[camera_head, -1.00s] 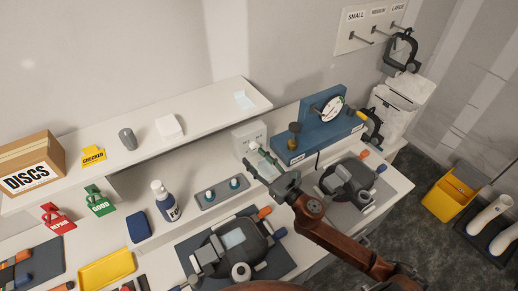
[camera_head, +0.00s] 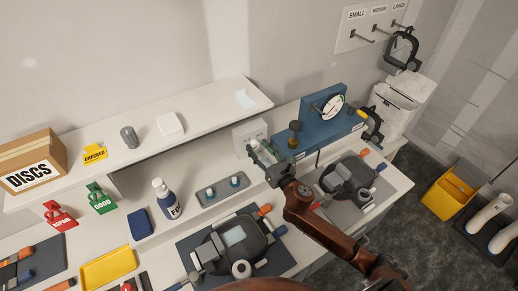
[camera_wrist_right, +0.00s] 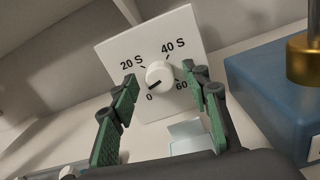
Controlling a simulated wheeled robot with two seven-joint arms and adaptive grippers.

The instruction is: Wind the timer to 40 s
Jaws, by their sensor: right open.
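The timer is a white box (camera_head: 247,132) on the bench, below the shelf's right end and left of the blue device. In the right wrist view its white face (camera_wrist_right: 187,31) shows marks 0, 20 S, 40 S and 60 around a round white knob (camera_wrist_right: 159,76). The knob's dark pointer line is toward the 0 mark. My right gripper (camera_head: 259,153) is just in front of the timer. In the wrist view its green-padded fingers (camera_wrist_right: 158,84) are open, one on each side of the knob, with visible gaps. My left gripper is not in view.
The blue device (camera_head: 322,135) with a gauge and brass knob stands close on the right. The white shelf (camera_head: 215,115) overhangs at the left.

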